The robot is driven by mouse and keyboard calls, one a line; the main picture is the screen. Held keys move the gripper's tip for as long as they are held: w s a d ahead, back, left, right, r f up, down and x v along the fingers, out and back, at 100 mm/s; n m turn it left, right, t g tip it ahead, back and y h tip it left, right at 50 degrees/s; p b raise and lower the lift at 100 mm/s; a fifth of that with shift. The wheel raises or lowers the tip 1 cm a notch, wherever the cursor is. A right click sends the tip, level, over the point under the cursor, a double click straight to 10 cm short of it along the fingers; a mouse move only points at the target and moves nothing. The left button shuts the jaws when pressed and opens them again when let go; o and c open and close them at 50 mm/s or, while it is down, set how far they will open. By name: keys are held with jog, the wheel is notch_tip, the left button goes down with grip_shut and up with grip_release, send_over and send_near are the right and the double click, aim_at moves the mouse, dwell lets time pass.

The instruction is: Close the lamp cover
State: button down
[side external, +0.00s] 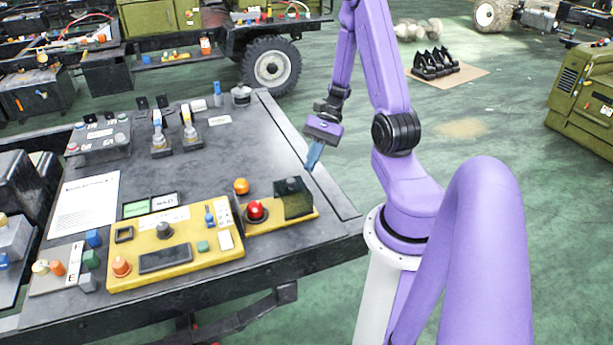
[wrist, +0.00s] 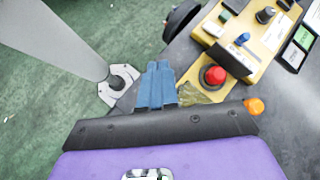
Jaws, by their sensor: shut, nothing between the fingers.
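A dark, see-through cover (side external: 292,198) stands at the right end of a small yellow box (side external: 270,234), beside a red button (side external: 256,210). I cannot tell its exact hinge angle. In the wrist view the red button (wrist: 214,75) sits right of my fingers, with a yellowish, mesh-like patch (wrist: 203,95) just below it, perhaps the cover. An orange dome lamp (side external: 241,186) stands behind the button; it also shows in the wrist view (wrist: 254,106). My gripper (side external: 312,163) is shut and empty, fingers pointing down, above the table's right side and apart from the cover. Its blue fingers (wrist: 157,84) show close up.
A larger yellow control box (side external: 165,258) with knobs and switches lies left of the red button. Levers (side external: 190,135), a paper sheet (side external: 85,205) and a small switch panel (side external: 62,268) occupy the dark table (side external: 240,135). Bare tabletop lies behind the boxes; open green floor lies right.

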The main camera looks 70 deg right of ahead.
jog(key=s+d+f+m+t, duration=0.2)
jog(key=d+f+m+t, duration=0.1)
jog(key=d+m+t, duration=0.25)
jog(key=m+t+h, duration=0.3)
jog(key=m+t, duration=0.1)
jog(key=m, duration=0.4)
send_near(306, 187)
jog(key=shift+w+a+f, duration=0.1)
jog(key=shift+w+a, duration=0.65)
jog(key=shift+w, duration=0.5)
jog(key=shift+w+a, duration=0.8)
jog(key=shift+w, duration=0.4)
jog(key=shift+w+a, duration=0.75)
jog(key=shift+w, duration=0.5)
jog(key=w+a, duration=0.8)
jog(key=shift+w+a, duration=0.35)
